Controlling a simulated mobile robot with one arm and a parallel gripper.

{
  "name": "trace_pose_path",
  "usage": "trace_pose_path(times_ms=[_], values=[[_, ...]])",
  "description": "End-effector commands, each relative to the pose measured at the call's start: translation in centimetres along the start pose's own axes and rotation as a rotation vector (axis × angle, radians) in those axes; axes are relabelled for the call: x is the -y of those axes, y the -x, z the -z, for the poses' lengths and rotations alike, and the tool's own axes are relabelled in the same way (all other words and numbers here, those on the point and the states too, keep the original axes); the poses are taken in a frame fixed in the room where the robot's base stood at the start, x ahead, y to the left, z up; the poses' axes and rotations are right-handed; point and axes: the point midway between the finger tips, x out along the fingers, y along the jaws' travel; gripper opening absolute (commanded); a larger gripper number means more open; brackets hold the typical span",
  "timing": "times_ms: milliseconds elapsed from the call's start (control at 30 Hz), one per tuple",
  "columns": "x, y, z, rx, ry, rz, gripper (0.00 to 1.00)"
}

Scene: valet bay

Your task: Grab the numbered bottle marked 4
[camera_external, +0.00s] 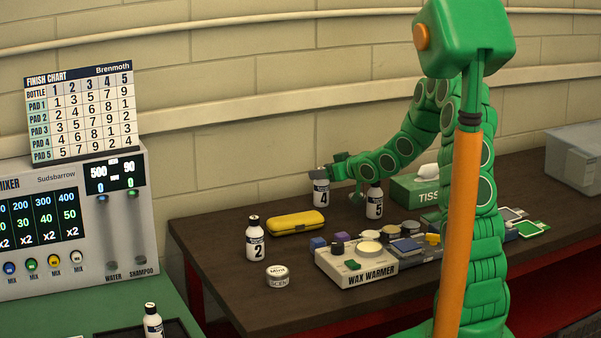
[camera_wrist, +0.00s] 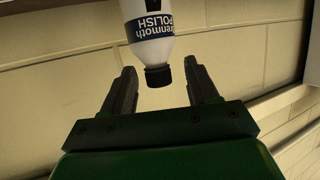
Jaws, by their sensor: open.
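The bottle marked 4 (camera_external: 322,196) is small and white with a dark cap, and stands upright at the back of the dark bench. My gripper (camera_external: 328,168) is at its top in the external view, close to the cap. In the wrist view a white bottle with a dark band reading "Brenmoth POLISH" (camera_wrist: 150,32) appears upside down, its black cap between the two open fingers of my gripper (camera_wrist: 163,85). Its number does not show there. I cannot tell whether a finger touches it. The bottle marked 5 (camera_external: 375,203) stands just to the right, under my arm.
A yellow case (camera_external: 295,223) lies left of bottle 4, with bottle 2 (camera_external: 256,240) farther left. A wax warmer (camera_external: 357,268) with several small items stands in front. A small white tin (camera_external: 278,276) sits near the front edge.

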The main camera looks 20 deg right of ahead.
Motion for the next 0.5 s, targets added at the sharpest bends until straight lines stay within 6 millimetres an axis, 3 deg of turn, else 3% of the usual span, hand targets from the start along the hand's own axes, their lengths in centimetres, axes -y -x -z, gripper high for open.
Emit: trace_pose_path(times_ms=[300,500], values=[[-0.1,-3.1,-0.5,0.002,-0.001,0.001,0.59],[-0.2,-3.4,-0.4,0.001,-0.001,0.0,0.59]])
